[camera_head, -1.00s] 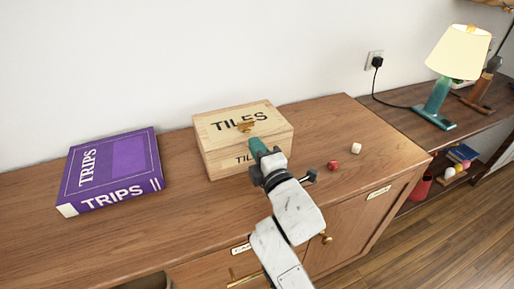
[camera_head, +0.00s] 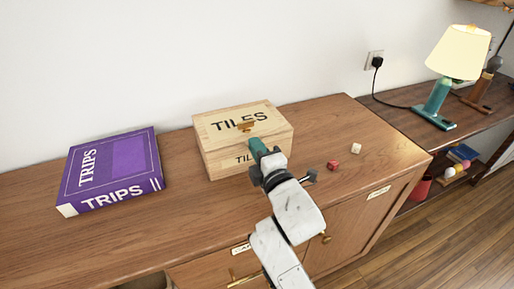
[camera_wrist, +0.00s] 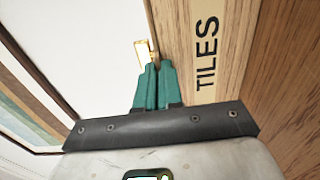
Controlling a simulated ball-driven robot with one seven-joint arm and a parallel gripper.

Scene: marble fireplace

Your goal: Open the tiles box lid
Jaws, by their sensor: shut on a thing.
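The tiles box (camera_head: 222,158) is a pale wooden box marked TILES on its lid and front, standing on the brown cabinet top. Its lid (camera_head: 215,122) looks closed. A brass catch (camera_head: 246,125) sits at the lid's front edge and shows again in the wrist view (camera_wrist: 142,54). My gripper (camera_head: 255,143) is at the box's front, with its teal fingers close together. In the wrist view the fingertips (camera_wrist: 152,66) are shut on the brass catch. The fingers hide part of the catch and of the box front.
A purple TRIPS box (camera_head: 112,172) lies to the left on the cabinet top (camera_head: 190,215). A red die (camera_head: 332,165) and a white die (camera_head: 356,148) lie right of the tiles box. The wall is close behind. A lamp (camera_head: 458,55) stands far right.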

